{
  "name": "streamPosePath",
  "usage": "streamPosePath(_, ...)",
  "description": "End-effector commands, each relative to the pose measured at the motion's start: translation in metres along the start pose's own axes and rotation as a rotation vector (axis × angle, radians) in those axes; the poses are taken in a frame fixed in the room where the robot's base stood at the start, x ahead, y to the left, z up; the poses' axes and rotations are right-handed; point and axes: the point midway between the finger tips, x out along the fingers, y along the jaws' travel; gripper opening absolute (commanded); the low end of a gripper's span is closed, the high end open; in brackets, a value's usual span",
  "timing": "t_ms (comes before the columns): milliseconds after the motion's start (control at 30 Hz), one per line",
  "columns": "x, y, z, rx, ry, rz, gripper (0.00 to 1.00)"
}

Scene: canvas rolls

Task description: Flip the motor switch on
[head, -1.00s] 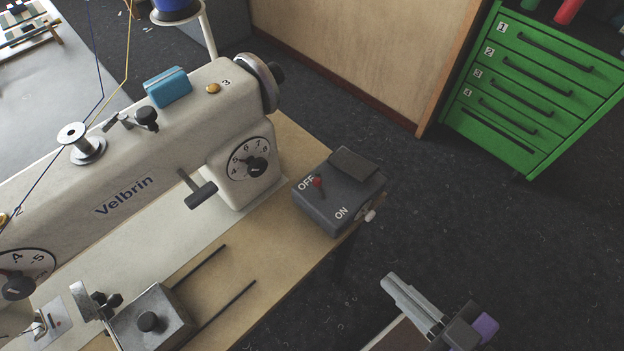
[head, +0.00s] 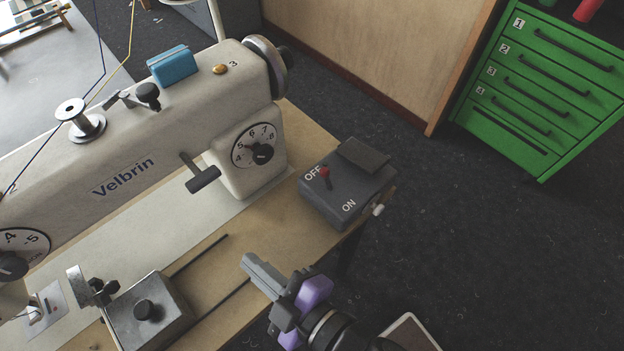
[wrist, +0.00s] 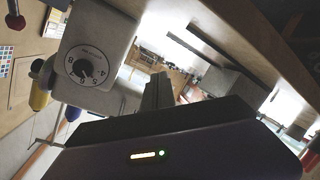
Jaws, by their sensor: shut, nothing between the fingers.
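The motor switch is a dark grey box (head: 335,205) at the right edge of the sewing table in the head view, with OFF and ON printed on top. Its small red-tipped lever (head: 325,173) stands beside the word OFF, away from ON. My gripper (head: 252,264) is shut and empty. In the head view it appears below and left of the box, apart from it, over the table's front edge. In the wrist view its fingers (wrist: 158,90) point away from the camera, and I cannot make out the switch box there.
The cream sewing machine (head: 130,150) stands behind and left of the switch; its number dial also shows in the wrist view (wrist: 85,68). A metal block (head: 155,318) with two dark rods lies left of my gripper. A green drawer cabinet (head: 540,90) stands at back right. Open floor lies right of the table.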

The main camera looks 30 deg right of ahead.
Motion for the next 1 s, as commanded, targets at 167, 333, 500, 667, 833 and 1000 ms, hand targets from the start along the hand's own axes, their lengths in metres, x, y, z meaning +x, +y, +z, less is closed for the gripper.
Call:
streamPosePath(167, 0.031, 0.004, -0.007, -0.253, -0.098, 0.065, 0.00)
streamPosePath(333, 0.043, 0.025, -0.005, -0.471, -0.251, 0.167, 0.00)
streamPosePath(500, 0.033, 0.055, 0.008, -0.635, -0.449, 0.270, 0.00)
streamPosePath(667, 0.011, 0.075, 0.032, -0.731, -0.623, 0.321, 0.00)
streamPosePath(833, -0.002, 0.084, 0.045, -0.766, -0.716, 0.331, 0.00)
streamPosePath(1000, -0.004, 0.084, 0.047, -0.777, -0.731, 0.323, 0.00)
